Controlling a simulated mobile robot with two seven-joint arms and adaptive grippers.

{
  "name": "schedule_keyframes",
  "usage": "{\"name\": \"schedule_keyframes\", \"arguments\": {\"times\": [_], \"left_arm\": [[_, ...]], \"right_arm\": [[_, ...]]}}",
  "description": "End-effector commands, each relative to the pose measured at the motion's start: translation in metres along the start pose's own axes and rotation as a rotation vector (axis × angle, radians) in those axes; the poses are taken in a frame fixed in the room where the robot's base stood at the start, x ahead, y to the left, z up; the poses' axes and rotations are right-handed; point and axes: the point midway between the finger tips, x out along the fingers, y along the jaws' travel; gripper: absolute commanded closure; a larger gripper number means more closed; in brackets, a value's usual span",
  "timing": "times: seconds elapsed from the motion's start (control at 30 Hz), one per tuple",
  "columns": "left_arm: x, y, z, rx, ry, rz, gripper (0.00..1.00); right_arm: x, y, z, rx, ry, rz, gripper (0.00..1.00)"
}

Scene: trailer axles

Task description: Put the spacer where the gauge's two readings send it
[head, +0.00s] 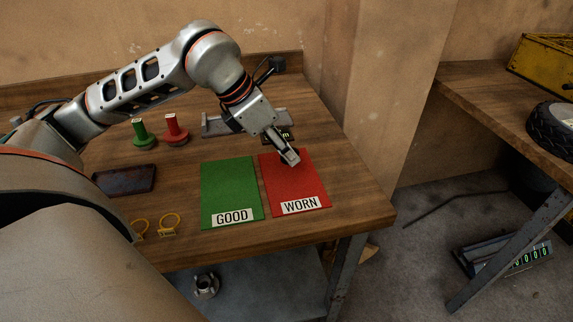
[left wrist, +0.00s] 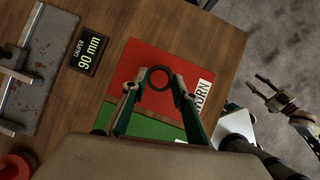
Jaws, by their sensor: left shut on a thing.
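My left gripper (head: 290,158) is over the upper part of the red WORN mat (head: 305,187). In the left wrist view its fingers (left wrist: 159,90) are shut on a dark ring, the spacer (left wrist: 149,82), with red mat behind it. I cannot tell how high it is above the mat. The head view hides the spacer. The green GOOD mat (head: 230,185) lies left of the red one. The caliper display (left wrist: 88,50) reads 90 mm; a grey rusty gauge body (left wrist: 45,60) lies beside it. My right gripper (left wrist: 262,86) shows at the right of the wrist view, its fingers apart, empty.
A green stamp-like piece (head: 143,135) and a red one (head: 175,130) stand at the back left. A dark tray (head: 125,179) and two yellow rings (head: 169,224) lie at the left. A second bench (head: 500,110) with a tyre (head: 553,130) stands right, across a floor gap.

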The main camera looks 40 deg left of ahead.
Motion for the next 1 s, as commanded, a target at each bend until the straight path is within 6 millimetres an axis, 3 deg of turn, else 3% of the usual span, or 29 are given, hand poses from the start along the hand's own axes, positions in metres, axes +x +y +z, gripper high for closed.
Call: {"name": "schedule_keyframes", "arguments": {"times": [0.37, 0.77, 0.8, 0.83, 0.87, 1.0], "left_arm": [[0.035, 0.0, -0.021, 0.0, 0.002, -0.001, 0.97], [0.039, 0.0, -0.022, 0.001, -0.001, 0.001, 0.97], [0.039, 0.0, -0.022, 0.001, -0.001, 0.001, 0.67], [0.038, 0.0, -0.022, 0.001, -0.001, 0.001, 0.59], [0.038, 0.0, -0.022, 0.001, -0.001, 0.001, 0.55], [0.038, 0.0, -0.022, 0.001, -0.001, 0.001, 0.55]], "right_arm": [[0.001, -0.003, 0.012, -0.005, -0.018, -0.003, 0.6], [0.001, -0.002, 0.011, -0.004, -0.014, -0.002, 0.6], [0.001, -0.002, 0.011, -0.004, -0.013, -0.001, 0.6], [0.001, -0.002, 0.011, -0.004, -0.014, -0.001, 0.6], [0.001, -0.002, 0.011, -0.005, -0.014, -0.001, 0.6], [0.001, -0.002, 0.011, -0.005, -0.015, -0.001, 0.6]]}}
